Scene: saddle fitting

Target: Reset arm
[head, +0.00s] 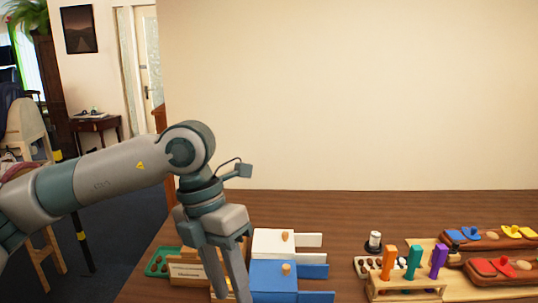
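My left arm comes in from the left, and its gripper (228,272) points down over the left part of the table. The fingers reach toward the bottom edge of the head view, in front of a wooden block and beside the blue box. I cannot tell whether the fingers are apart or closed, and I see nothing clearly held between them. My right gripper is not in view.
A white box (273,242) and a blue box (272,277), both with knobs, stand right of the gripper. A green tray (158,262) lies left. A wooden rack (405,288) with coloured handles and trays of coloured pieces (500,235) are right. The table's back middle is clear.

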